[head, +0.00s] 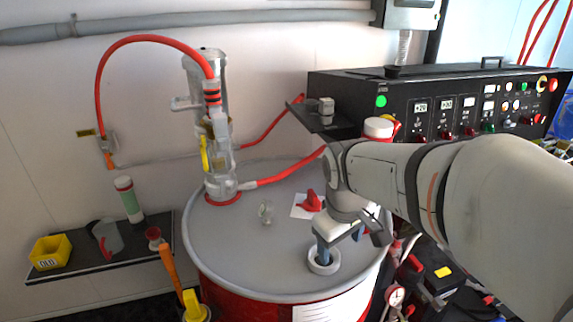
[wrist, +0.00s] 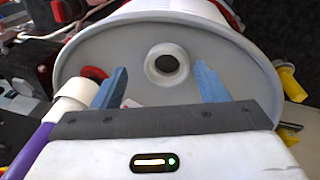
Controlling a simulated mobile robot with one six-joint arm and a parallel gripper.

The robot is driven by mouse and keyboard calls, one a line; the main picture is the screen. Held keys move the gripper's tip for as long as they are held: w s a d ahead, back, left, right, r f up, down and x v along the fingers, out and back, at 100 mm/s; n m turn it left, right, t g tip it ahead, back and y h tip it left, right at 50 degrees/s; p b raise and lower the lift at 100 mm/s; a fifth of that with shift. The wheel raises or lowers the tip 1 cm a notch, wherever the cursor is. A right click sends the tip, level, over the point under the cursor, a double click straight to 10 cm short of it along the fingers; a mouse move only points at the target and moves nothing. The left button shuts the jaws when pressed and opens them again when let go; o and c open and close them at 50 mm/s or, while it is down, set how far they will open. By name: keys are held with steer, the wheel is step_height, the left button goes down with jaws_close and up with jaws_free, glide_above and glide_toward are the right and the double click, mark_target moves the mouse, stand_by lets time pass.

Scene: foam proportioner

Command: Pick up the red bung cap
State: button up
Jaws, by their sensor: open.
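A red piece (head: 310,201) that looks like the bung cap lies on a white sheet (head: 299,213) on the grey drum lid (head: 230,250). My gripper (head: 324,250) is open and empty, in front of that piece and over the pale ring around the bung hole (head: 323,262). In the wrist view, the open hole (wrist: 163,64) shows beyond and between my blue fingers (wrist: 160,85). A rounded red piece (wrist: 93,73) shows beside the left finger, which partly hides it; I cannot tell whether it is the same piece.
A clear upright pump tube (head: 219,150) with red hoses stands at the lid's back left. A small clear item (head: 266,212) lies on the lid. A black control panel (head: 440,105) is behind right. A shelf (head: 75,262) holds a yellow bin (head: 50,252). The lid's left is mostly clear.

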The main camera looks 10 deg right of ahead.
steer(key=w+a+r+n+h+p, duration=0.1)
steer(key=w+r+n+h+p, duration=0.15)
steer(key=w+n, duration=0.8)
steer(key=n+g+p, duration=0.1)
steer(key=n+p, duration=0.2)
steer(key=n, duration=0.1)
glide_above(313, 194)
steer(key=a, duration=0.3)
step_height(313, 194, down, 2)
steer(key=shift+h, duration=0.55)
steer(key=p+x, duration=0.1)
steer(key=x, duration=0.7)
steer(key=shift+s, duration=0.15)
steer(key=shift+c, duration=0.5)
steer(key=c, duration=1)
steer(key=shift+o, duration=0.2)
